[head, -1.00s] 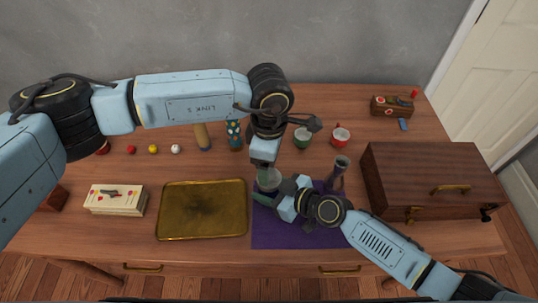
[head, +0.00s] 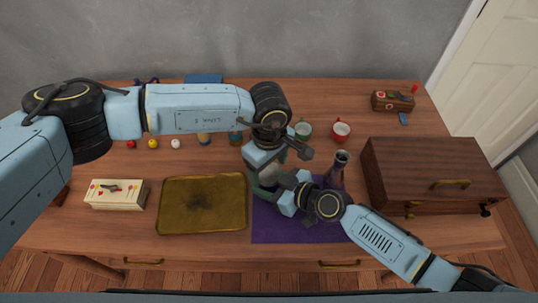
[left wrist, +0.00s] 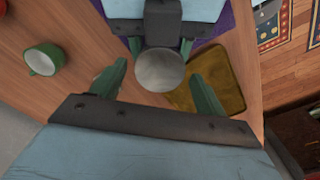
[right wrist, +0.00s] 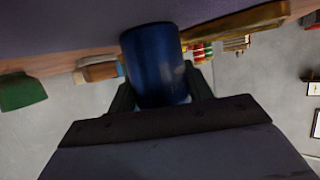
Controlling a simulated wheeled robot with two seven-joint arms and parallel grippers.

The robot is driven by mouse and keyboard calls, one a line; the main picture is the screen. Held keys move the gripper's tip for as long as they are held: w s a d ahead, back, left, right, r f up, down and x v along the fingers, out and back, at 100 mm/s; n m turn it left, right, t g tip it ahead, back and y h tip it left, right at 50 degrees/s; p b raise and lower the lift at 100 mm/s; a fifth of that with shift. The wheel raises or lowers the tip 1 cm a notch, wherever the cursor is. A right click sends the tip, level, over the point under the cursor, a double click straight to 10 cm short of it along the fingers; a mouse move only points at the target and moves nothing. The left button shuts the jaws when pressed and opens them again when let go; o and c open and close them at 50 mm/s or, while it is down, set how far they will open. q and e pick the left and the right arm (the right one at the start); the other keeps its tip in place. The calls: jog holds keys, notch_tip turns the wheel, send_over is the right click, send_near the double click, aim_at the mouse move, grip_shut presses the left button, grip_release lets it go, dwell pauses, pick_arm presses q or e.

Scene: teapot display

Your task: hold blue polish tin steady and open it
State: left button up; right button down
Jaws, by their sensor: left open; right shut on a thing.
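The blue polish tin (right wrist: 155,65) stands upright between the fingers of my right gripper (right wrist: 160,88), which is shut on its side. In the left wrist view its round grey top (left wrist: 160,70) faces the camera. My left gripper (left wrist: 160,88) is open above the tin, one finger to each side of the top and apart from it. In the head view the tin is largely hidden by my left gripper (head: 262,178) and my right gripper (head: 283,197).
A purple cloth (head: 290,228) lies under the tin. A brass tray (head: 202,222) is to its left, and a dark vase (head: 338,168) and wooden chest (head: 430,180) to its right. Green (head: 303,130) and red (head: 341,131) cups stand behind.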

pick_arm(q)
jog(key=shift+f, duration=0.5)
jog(key=shift+c, duration=0.2)
jog(key=c, duration=1)
jog(key=shift+o, duration=0.2)
jog(key=n, duration=0.6)
jog(key=shift+r, duration=0.25)
jog(key=shift+r, duration=0.9)
